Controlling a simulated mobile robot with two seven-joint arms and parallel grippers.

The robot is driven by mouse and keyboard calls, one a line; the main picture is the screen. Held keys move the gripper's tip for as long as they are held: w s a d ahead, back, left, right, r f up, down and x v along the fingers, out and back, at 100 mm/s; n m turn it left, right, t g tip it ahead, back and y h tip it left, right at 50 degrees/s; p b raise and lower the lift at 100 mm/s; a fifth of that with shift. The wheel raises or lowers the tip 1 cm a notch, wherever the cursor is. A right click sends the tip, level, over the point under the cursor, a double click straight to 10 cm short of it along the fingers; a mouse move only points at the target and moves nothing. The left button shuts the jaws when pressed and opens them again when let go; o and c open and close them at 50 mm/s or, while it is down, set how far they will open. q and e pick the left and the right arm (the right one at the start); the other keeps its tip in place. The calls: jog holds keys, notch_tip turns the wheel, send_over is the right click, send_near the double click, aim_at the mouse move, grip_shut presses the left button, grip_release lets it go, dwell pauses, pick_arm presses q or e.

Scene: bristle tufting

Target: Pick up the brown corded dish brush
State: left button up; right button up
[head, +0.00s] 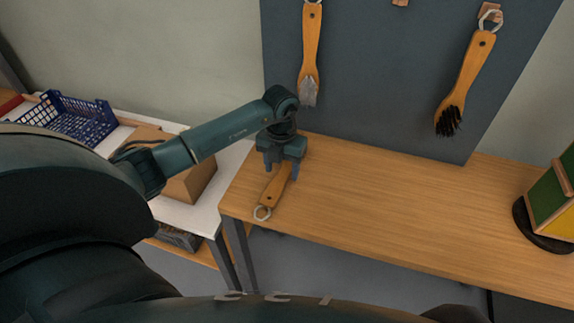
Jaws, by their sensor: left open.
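A brown wooden brush (274,190) with a light cord loop lies on the left end of the wooden bench, its loop toward the front edge. My left gripper (281,169) is open and points down over the brush's far part, hiding its head. I cannot tell whether the fingers touch it. Two more corded brushes hang on the dark board: one with grey bristles (311,55) and one with black bristles (466,80). My right gripper is not in view.
The bench (400,213) is clear in the middle. A green and yellow object on a dark round base (543,226) stands at its right end. At left, a white table holds a blue crate (75,118) and a cardboard box (192,181). The dark board (385,90) rises behind the bench.

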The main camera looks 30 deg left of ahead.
aim_at(282, 176)
pick_arm(q)
jog(key=shift+f, duration=0.8)
jog(key=shift+c, duration=0.3)
jog(key=c, duration=1)
jog(key=shift+r, duration=0.2)
jog(key=shift+s+r, duration=0.15)
notch_tip(282, 176, up, 7)
jog(key=shift+f+b, duration=0.15)
jog(key=shift+b, duration=0.55)
jog(key=s+d+b, duration=0.1)
jog(key=s+d, duration=0.1)
jog(key=s, duration=0.7)
jog(key=s+d+b, duration=0.1)
jog(key=s+d, duration=0.1)
jog(key=s, duration=0.8)
jog(key=shift+d+f+b, duration=0.15)
jog(key=shift+d+b, duration=0.2)
jog(key=shift+b, duration=0.05)
